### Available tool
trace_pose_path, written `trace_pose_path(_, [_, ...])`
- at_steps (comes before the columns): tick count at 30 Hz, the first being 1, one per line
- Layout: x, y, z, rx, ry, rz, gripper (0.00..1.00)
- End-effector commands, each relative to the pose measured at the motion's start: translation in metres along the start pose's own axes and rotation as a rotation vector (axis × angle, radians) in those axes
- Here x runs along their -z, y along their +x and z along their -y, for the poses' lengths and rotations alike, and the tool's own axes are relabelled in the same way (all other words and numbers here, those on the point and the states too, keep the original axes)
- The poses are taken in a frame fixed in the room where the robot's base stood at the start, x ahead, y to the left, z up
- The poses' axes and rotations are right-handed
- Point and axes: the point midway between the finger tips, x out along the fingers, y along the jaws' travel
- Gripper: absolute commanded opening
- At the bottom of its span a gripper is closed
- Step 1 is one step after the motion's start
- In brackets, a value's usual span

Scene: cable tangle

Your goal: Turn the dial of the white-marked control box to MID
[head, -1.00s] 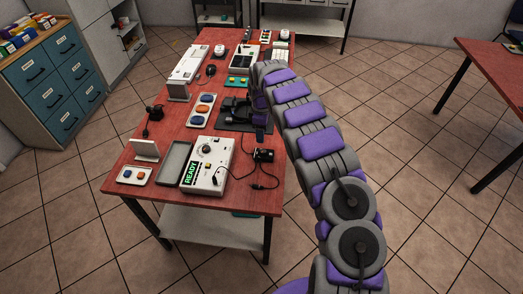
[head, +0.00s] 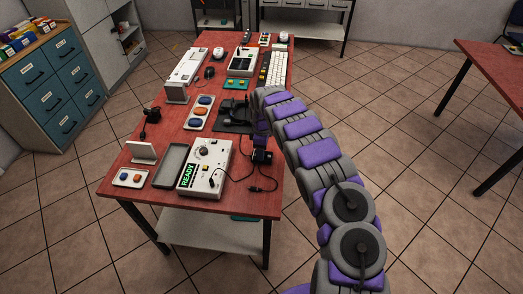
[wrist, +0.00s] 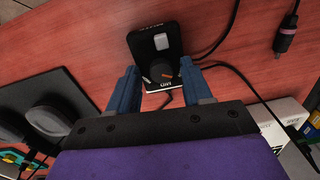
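A small black control box (wrist: 148,40) lies on the red table in the wrist view, with a pale grey block, a white label strip and small lettering. Its round dark dial (wrist: 162,71) carries an orange mark; I cannot read its setting. My gripper (wrist: 160,68) is open, its two blue fingers on either side of the dial, with gaps showing. In the head view the box (head: 261,157) is partly hidden by my gripper (head: 261,146). Another small black box (head: 152,113) stands at the table's left; its markings are too small to tell.
A white console (head: 213,174) with a knob and READY display stands left of the box. Black cables (wrist: 222,38) run beside the box. A black tray (head: 237,116) lies behind; a white keyboard (head: 273,69) is farther back. The table's right edge is close.

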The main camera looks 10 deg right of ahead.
Motion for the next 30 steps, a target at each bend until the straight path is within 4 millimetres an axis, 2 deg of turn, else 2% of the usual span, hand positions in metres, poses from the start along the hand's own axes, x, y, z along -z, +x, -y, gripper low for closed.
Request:
trace_pose_path(2, [0.0004,0.0001,0.0002,0.000,0.000,0.001,0.41])
trace_pose_path(15, [0.0012,0.0001,0.0004,0.000,-0.001,0.001,0.00])
trace_pose_path(23, [0.0015,-0.0007,0.0007,0.000,0.019,0.001,0.00])
trace_pose_path(30, [0.0009,-0.0019,0.0020,0.005,0.131,0.000,0.00])
